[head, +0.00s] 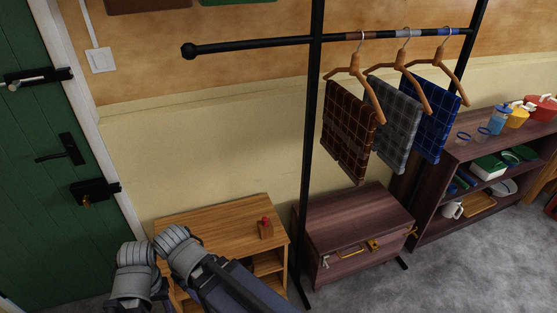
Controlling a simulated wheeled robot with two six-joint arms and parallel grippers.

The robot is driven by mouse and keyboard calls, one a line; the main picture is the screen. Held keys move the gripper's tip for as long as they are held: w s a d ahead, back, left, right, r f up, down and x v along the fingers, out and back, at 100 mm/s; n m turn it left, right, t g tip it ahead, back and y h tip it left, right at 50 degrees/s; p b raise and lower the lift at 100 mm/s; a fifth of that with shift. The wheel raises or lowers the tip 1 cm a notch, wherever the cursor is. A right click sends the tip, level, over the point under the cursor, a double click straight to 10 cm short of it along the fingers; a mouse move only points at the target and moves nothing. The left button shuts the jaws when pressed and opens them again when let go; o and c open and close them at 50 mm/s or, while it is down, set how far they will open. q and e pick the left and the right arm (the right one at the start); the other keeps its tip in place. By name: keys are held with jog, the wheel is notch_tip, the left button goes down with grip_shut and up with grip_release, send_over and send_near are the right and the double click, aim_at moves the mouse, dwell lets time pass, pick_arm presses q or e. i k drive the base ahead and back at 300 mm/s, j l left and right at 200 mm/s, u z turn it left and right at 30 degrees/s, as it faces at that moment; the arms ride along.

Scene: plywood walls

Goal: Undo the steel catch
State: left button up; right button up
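The wooden chest (352,222) stands shut under the rail. Its front carries small metal fittings: a grey one (325,261) at the left, a brass-coloured one (373,245) near the middle and another small one (412,231) at the right. A green door (30,180) at the left has a black fitting with a pale metal lever (25,82), a black handle (62,152) and a lower black lock (95,192) with a brass-coloured part. I cannot tell which fitting is the steel catch. My arm links show at the lower left, but neither gripper is in view.
A black rail (250,43) with posts carries checked cloths (393,124) on hangers in front of the chest's back. A loaded shelf (458,157) stands right. Grey carpet (440,285) in front is clear.

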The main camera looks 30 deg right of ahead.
aim_at(324, 263)
jog(key=i+j+z, duration=0.1)
jog(key=z, duration=0.3)
jog(key=j+z, duration=0.25)
jog(key=z, duration=0.15)
jog(key=i+j+z, duration=0.1)
jog(key=j+z, duration=0.15)
jog(key=z, duration=0.15)
jog(key=j+z, duration=0.2)
jog(key=z, duration=0.2)
jog(key=j+z, duration=0.25)
jog(key=z, duration=0.15)
jog(key=j+z, duration=0.65)
jog(key=j, duration=0.15)
